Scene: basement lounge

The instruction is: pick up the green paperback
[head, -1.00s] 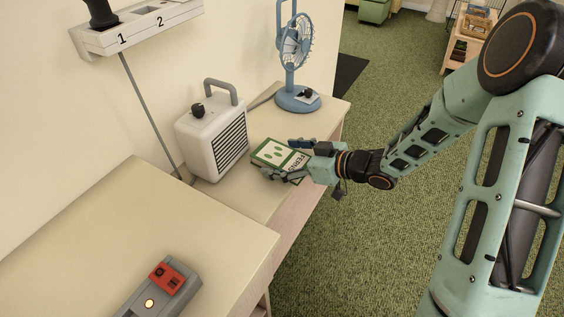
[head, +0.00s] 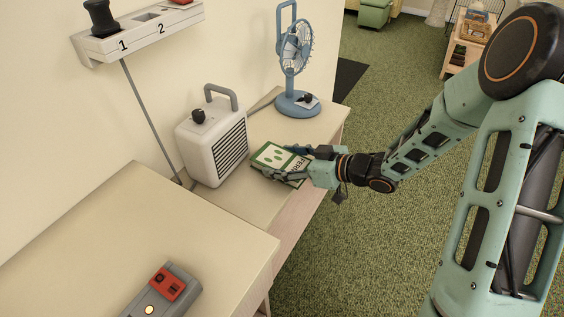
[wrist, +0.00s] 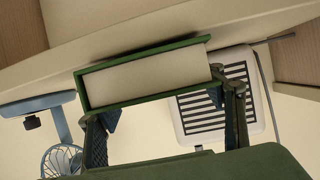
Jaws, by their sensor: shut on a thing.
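The green paperback (head: 276,157) has a green and white cover with green shapes and lettering. I cannot tell whether the book touches the desk (head: 225,193).
A white heater (head: 212,142) stands left of the book. A blue fan (head: 296,60) stands behind it. A grey box with a red panel (head: 165,292) lies on the nearer desk. A numbered wall shelf (head: 140,30) is at upper left. Green carpet is open on the right.

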